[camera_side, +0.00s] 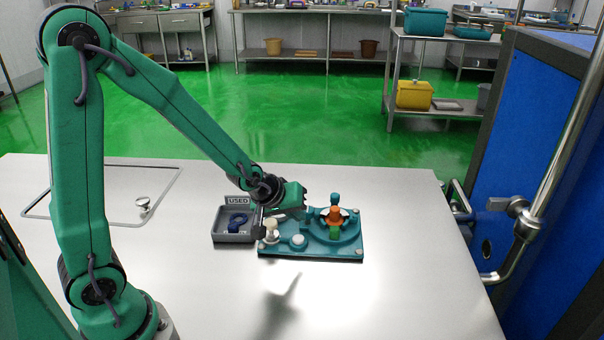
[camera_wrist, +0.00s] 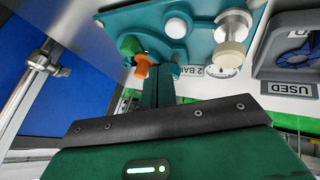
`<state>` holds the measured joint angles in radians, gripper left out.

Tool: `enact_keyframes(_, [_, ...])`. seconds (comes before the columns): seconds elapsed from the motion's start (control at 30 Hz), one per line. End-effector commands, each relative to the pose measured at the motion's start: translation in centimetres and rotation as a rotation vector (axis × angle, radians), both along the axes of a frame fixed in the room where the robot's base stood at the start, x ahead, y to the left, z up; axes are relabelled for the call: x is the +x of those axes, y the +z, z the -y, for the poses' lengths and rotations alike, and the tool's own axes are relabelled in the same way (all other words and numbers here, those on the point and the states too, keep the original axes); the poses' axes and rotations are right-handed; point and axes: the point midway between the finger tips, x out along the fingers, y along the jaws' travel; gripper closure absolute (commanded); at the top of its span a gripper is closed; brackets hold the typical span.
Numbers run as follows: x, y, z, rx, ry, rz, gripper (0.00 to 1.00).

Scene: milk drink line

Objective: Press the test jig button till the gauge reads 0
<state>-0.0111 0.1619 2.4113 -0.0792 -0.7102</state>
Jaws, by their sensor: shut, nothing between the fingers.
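The test jig (camera_side: 345,250) is a teal plate on the steel table; it fills the top of the wrist view (camera_wrist: 120,18). It has a low white round button (camera_side: 298,240), also seen in the wrist view (camera_wrist: 178,27). A cream-capped metal post (camera_side: 271,230) stands at its left end. In the wrist view, the gauge (camera_wrist: 222,71) shows beside that post at a steep angle, with a "2 BAR" label; I cannot read its needle. My gripper (camera_side: 292,208) is shut and empty above the jig's back left part, apart from the white button.
A grey tray marked USED (camera_side: 232,238) holding a blue part stands just left of the jig. An orange and green fitting (camera_side: 335,222) rises from the jig's right side. A blue panel with a metal pipe (camera_side: 540,215) bounds the right. The front table is clear.

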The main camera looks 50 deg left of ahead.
Motion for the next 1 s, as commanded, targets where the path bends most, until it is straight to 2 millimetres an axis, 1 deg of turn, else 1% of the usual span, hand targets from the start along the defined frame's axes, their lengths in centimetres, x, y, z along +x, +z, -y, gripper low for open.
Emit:
enact_keyframes(0.03, [-0.1,-0.7,0.0,0.0,0.0,-0.004,1.0])
enact_keyframes(0.2, [0.0,-2.2,0.0,0.0,0.0,-0.004,1.0])
enact_keyframes(0.4, [0.0,-3.3,0.0,-0.001,0.0,-0.001,1.0])
enact_keyframes(0.6, [0.0,-3.7,0.0,0.0,0.0,0.0,1.0])
enact_keyframes(1.0, [0.0,-3.7,0.0,0.0,0.0,0.0,1.0])
